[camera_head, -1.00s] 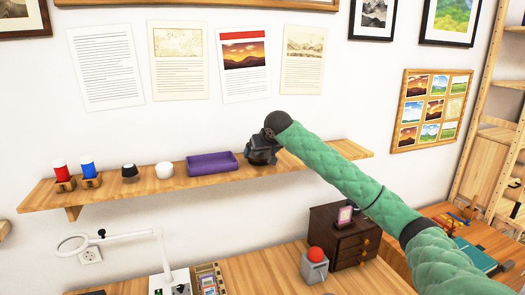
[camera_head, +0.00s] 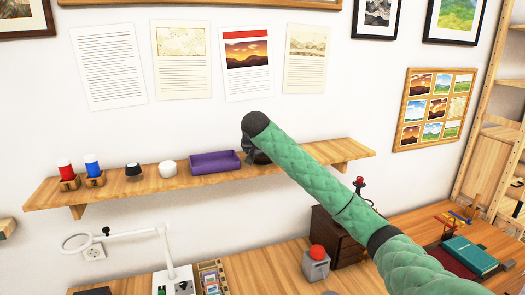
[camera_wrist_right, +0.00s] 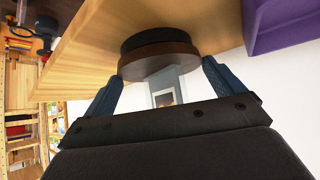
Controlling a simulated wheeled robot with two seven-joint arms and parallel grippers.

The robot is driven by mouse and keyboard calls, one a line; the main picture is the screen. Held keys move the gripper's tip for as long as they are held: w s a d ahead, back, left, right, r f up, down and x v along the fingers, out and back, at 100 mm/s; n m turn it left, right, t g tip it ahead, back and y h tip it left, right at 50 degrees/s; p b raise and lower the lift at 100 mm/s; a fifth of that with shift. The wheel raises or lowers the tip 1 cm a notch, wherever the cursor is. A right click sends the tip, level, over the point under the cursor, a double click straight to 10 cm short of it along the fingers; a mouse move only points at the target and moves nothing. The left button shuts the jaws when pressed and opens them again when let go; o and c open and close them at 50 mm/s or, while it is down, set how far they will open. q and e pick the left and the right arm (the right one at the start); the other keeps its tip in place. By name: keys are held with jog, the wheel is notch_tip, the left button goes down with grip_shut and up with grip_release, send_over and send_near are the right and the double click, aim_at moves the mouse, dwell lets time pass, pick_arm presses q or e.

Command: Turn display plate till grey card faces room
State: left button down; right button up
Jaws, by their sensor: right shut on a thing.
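My right gripper (camera_head: 256,152) is at the shelf, just right of the purple tray, and its dark wrist hides most of what it holds. A small framed picture with dark and orange tones shows low on the plate's near face. The plate meets a round brown and black base (camera_wrist_right: 158,55) on the shelf. The plate's other face is hidden. My left gripper is out of view.
The wooden shelf (camera_head: 120,193) also holds a purple tray (camera_head: 214,162), a white cup (camera_head: 168,168), a black-topped knob (camera_head: 133,170), and red and blue pieces at the left. Below are a magnifier lamp (camera_head: 125,235), a red-button box (camera_head: 316,262) and drawers (camera_head: 335,238). Prints hang above.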

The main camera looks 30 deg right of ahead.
jog(key=shift+w+a+m+g+h, duration=0.1)
jog(key=shift+m+g+h, duration=0.3)
jog(key=shift+m, duration=0.4)
jog(key=shift+w+m, duration=0.1)
jog(key=shift+m, duration=0.3)
jog(key=shift+a+m+g+h+p, duration=0.1)
jog(key=shift+m+g+h+p, duration=0.45)
jog(key=shift+m+g, duration=0.2)
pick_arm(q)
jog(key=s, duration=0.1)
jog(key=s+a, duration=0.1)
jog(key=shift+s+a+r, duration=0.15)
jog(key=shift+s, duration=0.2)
pick_arm(e)
jog(key=shift+w+m+g, duration=0.1)
jog(key=shift+m+g, duration=0.15)
jog(key=shift+m, duration=0.1)
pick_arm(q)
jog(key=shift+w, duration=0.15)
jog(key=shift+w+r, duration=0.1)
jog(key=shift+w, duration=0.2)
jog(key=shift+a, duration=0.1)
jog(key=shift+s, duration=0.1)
pick_arm(e)
jog(key=o, duration=0.6)
jog(key=shift+o, duration=0.2)
jog(key=shift+a, duration=0.1)
